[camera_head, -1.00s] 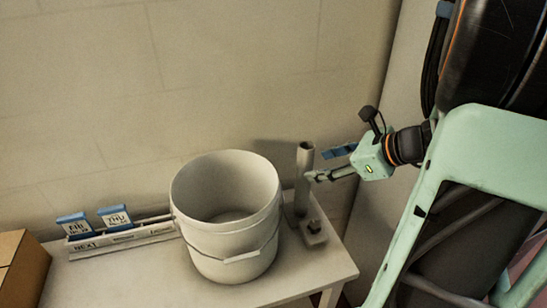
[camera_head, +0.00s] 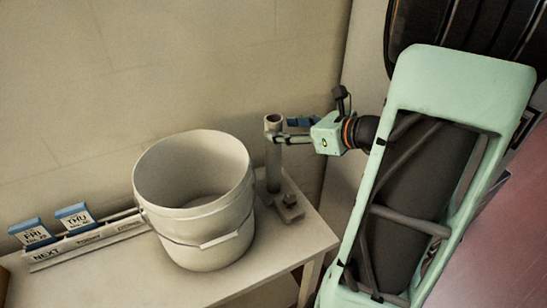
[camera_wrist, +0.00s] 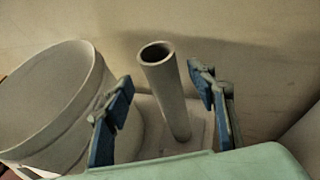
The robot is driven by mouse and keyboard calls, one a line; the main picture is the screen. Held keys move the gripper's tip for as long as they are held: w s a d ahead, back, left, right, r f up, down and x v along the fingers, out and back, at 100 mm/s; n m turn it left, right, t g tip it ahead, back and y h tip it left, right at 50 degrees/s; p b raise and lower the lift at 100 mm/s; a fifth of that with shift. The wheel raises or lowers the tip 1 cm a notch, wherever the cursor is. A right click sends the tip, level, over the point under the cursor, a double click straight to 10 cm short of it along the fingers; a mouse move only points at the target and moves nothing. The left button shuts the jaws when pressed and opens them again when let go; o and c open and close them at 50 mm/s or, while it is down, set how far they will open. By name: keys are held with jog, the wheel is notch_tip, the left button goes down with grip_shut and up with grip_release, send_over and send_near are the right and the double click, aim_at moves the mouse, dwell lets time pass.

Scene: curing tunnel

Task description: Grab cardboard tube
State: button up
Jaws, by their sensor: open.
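The cardboard tube (camera_head: 273,165) is grey-beige and stands upright near the table's right end, just right of the bucket. In the wrist view the tube (camera_wrist: 166,92) shows its open top end and lies between my two blue-padded fingers. My gripper (camera_head: 280,131) comes in from the right at the height of the tube's upper part. In the wrist view my gripper (camera_wrist: 158,92) is open, with a gap visible between each finger and the tube.
A large white bucket (camera_head: 215,238) with a wire handle stands close left of the tube. A small grey block (camera_head: 289,208) sits at the tube's foot. A sign rack (camera_head: 75,248) with blue-topped cards is at left on the white table (camera_head: 262,277). A wall rises close behind.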

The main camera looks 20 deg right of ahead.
jog(key=x, duration=0.4)
jog(key=shift+w+f, duration=0.15)
jog(key=shift+w, duration=0.05)
jog(key=shift+c, duration=0.3)
jog(key=c, duration=1.2)
